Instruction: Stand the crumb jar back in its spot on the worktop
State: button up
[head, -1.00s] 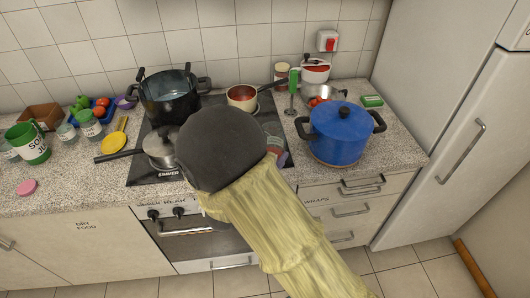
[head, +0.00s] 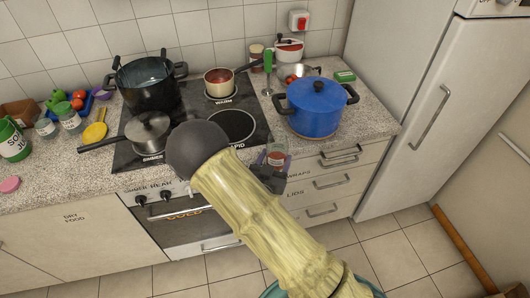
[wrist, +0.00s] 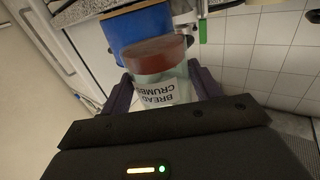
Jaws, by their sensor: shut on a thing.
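The crumb jar, a clear jar with a red-brown lid and a "BREAD CRUMBS" label, fills the middle of the wrist view (wrist: 160,75). My gripper (wrist: 162,92) is shut on it, with a dark finger on each side. In the head view the jar (head: 277,155) shows at the front edge of the worktop (head: 375,122), left of and in front of the blue pot. My gripper (head: 270,176) is partly hidden there behind my sleeved arm. I cannot tell whether the jar touches the worktop.
The blue pot (head: 316,108) stands just behind the jar. The hob (head: 185,120) to the left holds a black pot (head: 148,86), a lidded pan (head: 147,130) and a red-filled saucepan (head: 219,83); its front right ring is bare.

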jog(key=s+d+f+n+y, duration=0.3)
jog(key=d+f+y, duration=0.2)
jog(key=d+f, duration=1)
jog(key=shift+f+t, duration=0.4)
jog(key=shift+f, duration=0.55)
jog(key=shift+s, duration=0.1)
